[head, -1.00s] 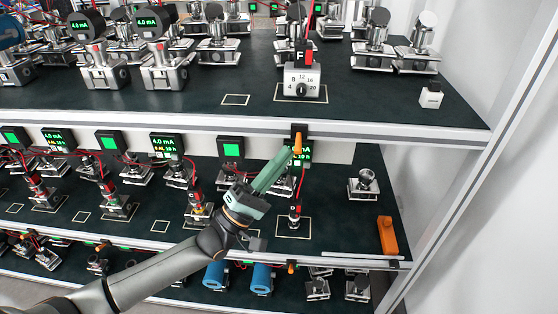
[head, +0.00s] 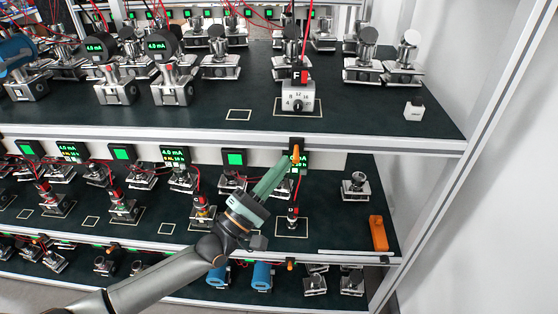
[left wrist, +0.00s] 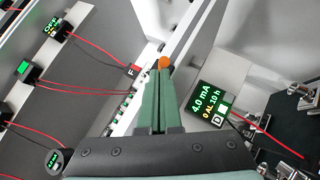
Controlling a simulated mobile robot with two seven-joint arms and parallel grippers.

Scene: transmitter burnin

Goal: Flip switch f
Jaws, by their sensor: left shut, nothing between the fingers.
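Switch f is an orange lever (head: 296,152) on a dark mount at the front edge of the upper shelf, below the unit tagged F (head: 297,76). My left gripper (head: 286,168) has green fingers, is shut and empty, and points up at the lever from below. In the left wrist view, the fingertips (left wrist: 161,74) meet the orange lever (left wrist: 165,62) in the picture; I cannot tell whether they touch. The F tag (left wrist: 130,71) shows to the left of the lever there. My right gripper is not in view.
A display reading 4.0 mA (left wrist: 209,104) is close to the right of the fingers in the left wrist view. A red-wired transmitter (head: 292,214) stands on the lower shelf near the gripper. An orange block (head: 378,233) is at that shelf's right end.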

